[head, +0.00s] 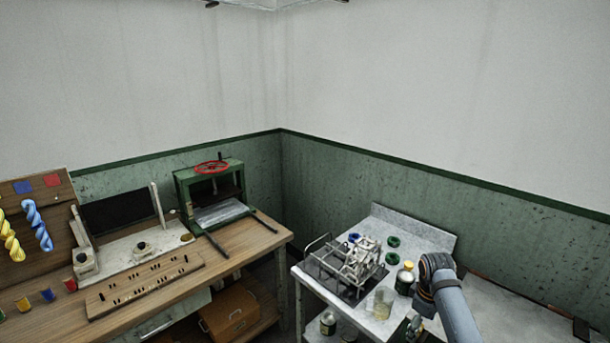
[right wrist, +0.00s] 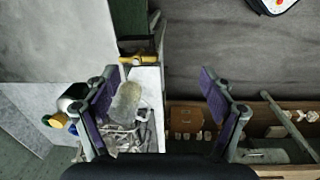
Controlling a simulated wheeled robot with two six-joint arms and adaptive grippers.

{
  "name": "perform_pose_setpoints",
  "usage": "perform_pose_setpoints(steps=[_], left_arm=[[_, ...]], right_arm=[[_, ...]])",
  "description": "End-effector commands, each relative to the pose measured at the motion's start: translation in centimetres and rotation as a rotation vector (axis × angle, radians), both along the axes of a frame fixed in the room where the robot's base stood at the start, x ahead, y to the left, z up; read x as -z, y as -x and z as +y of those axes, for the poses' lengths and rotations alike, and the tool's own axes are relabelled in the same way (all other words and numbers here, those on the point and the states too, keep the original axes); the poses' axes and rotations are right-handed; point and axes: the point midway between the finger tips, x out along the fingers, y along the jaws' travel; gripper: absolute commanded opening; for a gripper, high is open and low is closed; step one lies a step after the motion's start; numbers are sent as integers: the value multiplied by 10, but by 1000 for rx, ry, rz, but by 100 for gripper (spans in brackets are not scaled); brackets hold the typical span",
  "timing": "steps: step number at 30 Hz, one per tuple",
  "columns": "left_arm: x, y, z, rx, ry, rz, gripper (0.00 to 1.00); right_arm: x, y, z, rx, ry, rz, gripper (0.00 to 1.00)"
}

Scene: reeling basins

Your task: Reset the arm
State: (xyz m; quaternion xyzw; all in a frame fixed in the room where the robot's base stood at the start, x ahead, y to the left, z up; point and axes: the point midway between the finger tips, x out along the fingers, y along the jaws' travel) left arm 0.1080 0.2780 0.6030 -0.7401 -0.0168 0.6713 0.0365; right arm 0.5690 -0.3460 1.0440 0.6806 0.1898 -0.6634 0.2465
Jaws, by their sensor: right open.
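My right arm comes in at the lower right of the head view, and its gripper (head: 414,326) hangs low beside the grey side table, partly cut off by the bottom edge. In the right wrist view the right gripper (right wrist: 163,95) has its two purple-padded fingers wide apart, with nothing held between them. A cloudy glass jar (right wrist: 126,104) and a metal rack (right wrist: 127,138) show beyond and below the left finger, apart from the pads as far as I can tell. My left gripper is not in view.
The side table (head: 414,231) holds the wire rack (head: 352,262), the jar (head: 383,303), a yellow-capped bottle (head: 405,279) and green rings (head: 393,242). A wooden bench (head: 262,237) with a green press (head: 208,188) stands left. A gap separates them.

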Motion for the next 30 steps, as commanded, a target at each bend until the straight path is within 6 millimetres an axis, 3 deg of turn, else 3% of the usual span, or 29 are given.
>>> perform_pose_setpoints(steps=[1, 4, 6, 12, 18, 26, 30], left_arm=[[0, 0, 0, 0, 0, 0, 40], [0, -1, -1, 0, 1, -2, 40], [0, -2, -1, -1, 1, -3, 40], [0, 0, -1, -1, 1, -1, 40], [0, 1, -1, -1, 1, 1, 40], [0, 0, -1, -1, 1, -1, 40], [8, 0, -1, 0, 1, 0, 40]], right_arm=[[24, 26, 14, 31, 13, -18, 83], [49, 73, 40, 120, 23, -81, 83], [56, 104, 54, 178, 17, -121, 83], [54, 167, 80, 310, -17, -200, 83], [39, 211, 95, 414, -52, -253, 83], [13, 254, 105, 530, -94, -304, 83], [55, 245, 102, 537, -88, -290, 83]])
